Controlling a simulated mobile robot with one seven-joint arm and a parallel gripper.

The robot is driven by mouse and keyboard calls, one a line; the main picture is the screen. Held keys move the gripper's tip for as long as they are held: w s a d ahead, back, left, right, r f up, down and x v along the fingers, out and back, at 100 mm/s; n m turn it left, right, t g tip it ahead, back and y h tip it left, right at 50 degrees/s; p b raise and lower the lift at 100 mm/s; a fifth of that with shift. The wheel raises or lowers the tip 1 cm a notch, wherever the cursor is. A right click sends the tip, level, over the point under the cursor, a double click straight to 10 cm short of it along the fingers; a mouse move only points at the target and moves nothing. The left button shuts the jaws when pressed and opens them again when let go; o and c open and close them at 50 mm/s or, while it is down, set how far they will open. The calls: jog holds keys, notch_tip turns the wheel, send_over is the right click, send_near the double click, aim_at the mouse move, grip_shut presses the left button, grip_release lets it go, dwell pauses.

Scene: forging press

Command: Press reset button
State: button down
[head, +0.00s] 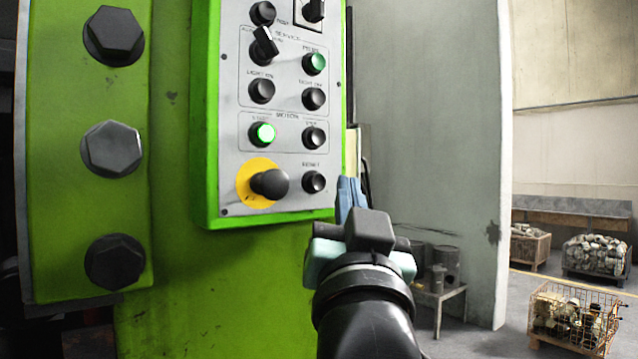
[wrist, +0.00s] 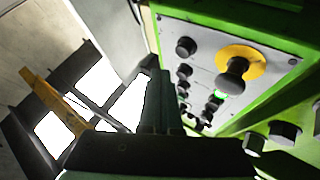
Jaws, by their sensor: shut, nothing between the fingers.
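The reset button (head: 314,181) is a round black button at the lower right of the grey control panel (head: 232,130), under a small label. In the wrist view the panel appears upside down, and the reset button (wrist: 186,46) is beside the yellow-ringed stop knob. My gripper (head: 350,192) is shut and empty. In the head view its blue fingers appear just right of and below the button, by the panel's lower right edge. In the wrist view the fingertips (wrist: 160,78) point upward left of the buttons. A gap shows between fingers and button.
A black mushroom knob on a yellow disc (head: 255,190) sits left of the reset button. A lit green start button (head: 262,134) and a black stop button (head: 314,138) are above. Large bolts (head: 112,149) stick out at left. Open floor with crates (head: 575,318) lies at right.

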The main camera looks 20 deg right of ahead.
jog(key=s, duration=0.1)
jog(key=s+d, duration=0.1)
jog(key=shift+s, duration=0.35)
dwell(0.4)
jog(key=s+a+n+t+y+b, duration=0.1)
jog(key=s+a+n+t+y, duration=0.1)
jog(key=s+a, duration=0.3)
jog(key=s+a+n+t+y+b, duration=0.1)
jog(key=s+a+n+t+y, duration=0.2)
jog(key=a, duration=0.8)
jog(key=shift+s+n+y, duration=0.6)
jog(key=shift+s+y, duration=0.5)
jog(key=shift+s, duration=0.1)
